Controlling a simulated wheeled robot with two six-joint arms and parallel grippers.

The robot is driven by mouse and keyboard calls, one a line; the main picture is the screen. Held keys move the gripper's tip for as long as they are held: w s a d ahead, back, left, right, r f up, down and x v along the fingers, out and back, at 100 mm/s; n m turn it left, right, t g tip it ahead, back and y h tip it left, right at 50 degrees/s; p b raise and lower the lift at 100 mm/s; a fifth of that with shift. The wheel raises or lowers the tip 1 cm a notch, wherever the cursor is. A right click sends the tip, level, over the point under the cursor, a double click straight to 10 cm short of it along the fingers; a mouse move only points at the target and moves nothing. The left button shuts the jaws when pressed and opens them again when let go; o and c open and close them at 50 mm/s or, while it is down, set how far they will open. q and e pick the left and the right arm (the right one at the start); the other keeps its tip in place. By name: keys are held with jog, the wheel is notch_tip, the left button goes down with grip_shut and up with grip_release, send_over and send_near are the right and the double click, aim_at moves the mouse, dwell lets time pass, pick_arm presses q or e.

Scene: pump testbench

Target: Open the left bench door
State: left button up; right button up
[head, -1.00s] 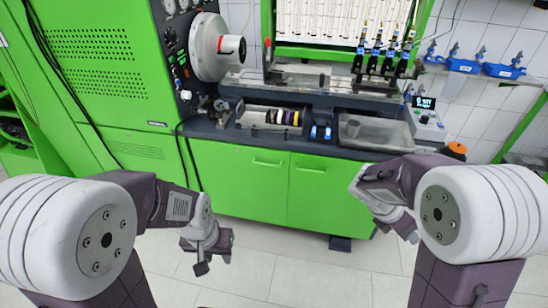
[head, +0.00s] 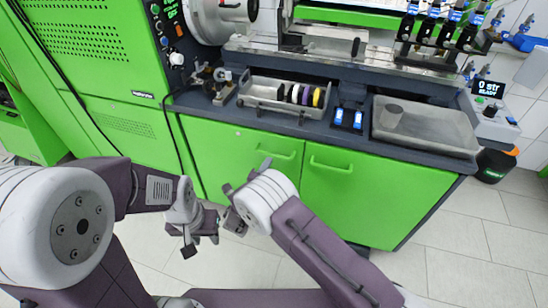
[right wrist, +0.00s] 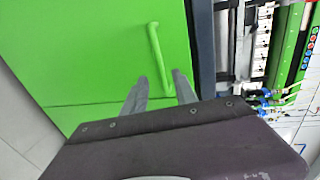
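The left bench door (head: 225,165) is a green panel under the workbench and looks shut. Its bar handle (head: 275,155) is near its upper right corner; the handle also shows in the right wrist view (right wrist: 157,55). My right gripper (head: 246,176) is in front of this door, low and left of the handle in the head view. My left gripper (head: 200,246) hangs farther left, empty, fingers seemingly apart.
The right door (head: 365,200) has its own handle (head: 330,167) close by. A black cable hangs left of the door. The tiled floor in front is clear.

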aim_at(275, 156)
jog(key=b+x, duration=0.1)
jog(key=x, duration=0.7)
jog(key=shift+w+d+b, duration=0.15)
jog(key=shift+w+b, duration=0.15)
grip_shut()
dwell(0.9)
